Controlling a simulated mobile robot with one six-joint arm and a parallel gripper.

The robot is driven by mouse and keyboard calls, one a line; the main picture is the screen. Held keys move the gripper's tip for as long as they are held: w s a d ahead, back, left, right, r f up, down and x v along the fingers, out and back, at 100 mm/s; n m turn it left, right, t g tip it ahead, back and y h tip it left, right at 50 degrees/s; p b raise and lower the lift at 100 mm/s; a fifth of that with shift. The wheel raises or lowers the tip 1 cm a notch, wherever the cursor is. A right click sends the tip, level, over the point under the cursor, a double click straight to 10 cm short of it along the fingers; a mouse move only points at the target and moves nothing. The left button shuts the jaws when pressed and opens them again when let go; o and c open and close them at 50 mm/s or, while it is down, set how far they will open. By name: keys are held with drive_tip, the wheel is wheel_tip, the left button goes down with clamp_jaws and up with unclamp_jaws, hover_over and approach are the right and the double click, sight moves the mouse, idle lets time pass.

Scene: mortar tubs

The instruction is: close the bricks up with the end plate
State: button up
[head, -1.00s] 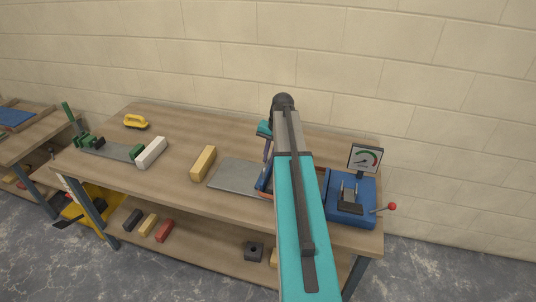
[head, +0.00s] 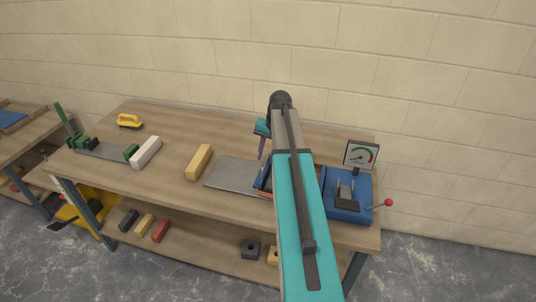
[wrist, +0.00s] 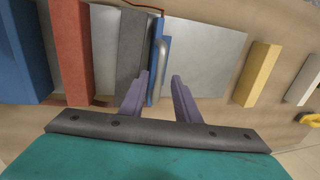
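In the wrist view the blue end plate (wrist: 154,60) with its light grey handle (wrist: 162,68) stands upright beside a dark grey brick (wrist: 130,45). A red brick (wrist: 72,50) lies further left, with a light grey strip between them; I cannot tell whether that is a brick or bare metal. My gripper (wrist: 161,80) is open, one purple finger on each side of the handle, with gaps visible. In the head view my arm hides most of the bricks; a bit of the blue end plate (head: 262,178) shows at its left.
A bare grey metal plate (head: 232,174) lies left of the end plate. A yellow brick (head: 199,162), a white brick (head: 146,152) and a yellow-handled tool (head: 129,121) lie further left. A blue gauge press (head: 348,205) with a red-knobbed lever stands at right.

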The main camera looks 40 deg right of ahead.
wheel_tip(320, 180, up, 14)
drive_tip(key=s+d+p, duration=0.1)
drive_tip(key=s+p, duration=0.1)
drive_tip(key=p, duration=0.6)
drive_tip(key=shift+d+f, duration=0.25)
drive_tip(key=shift+d, duration=0.05)
drive_tip(key=shift+s, duration=0.1)
idle(0.4)
drive_tip(key=a+f+n+g, duration=0.1)
drive_tip(key=a+f+n, duration=0.2)
drive_tip(key=a+f, duration=0.65)
drive_tip(key=a+f+n, duration=0.2)
drive_tip(key=a+f, duration=0.4)
drive_tip(key=a, duration=0.6)
drive_tip(key=s+a+f+n+h, duration=0.1)
drive_tip(key=s+a+f+n, duration=0.2)
drive_tip(key=a+f, duration=0.35)
drive_tip(key=s+a+f+n, duration=0.2)
drive_tip(key=s+a+f, duration=0.2)
drive_tip(key=a, duration=0.6)
drive_tip(key=s+f+g+b, duration=0.3)
drive_tip(key=s+f+b, duration=0.3)
drive_tip(key=s+f, duration=0.7)
drive_tip(key=s+f+g+b, duration=0.3)
drive_tip(key=s+f+b, duration=0.4)
drive_tip(key=s+f, duration=0.6)
wheel_tip(320, 180, down, 6)
drive_tip(key=shift+a+r+n+g, duration=0.2)
drive_tip(key=shift+a+n+g, duration=0.1)
drive_tip(key=shift+n, duration=0.1)
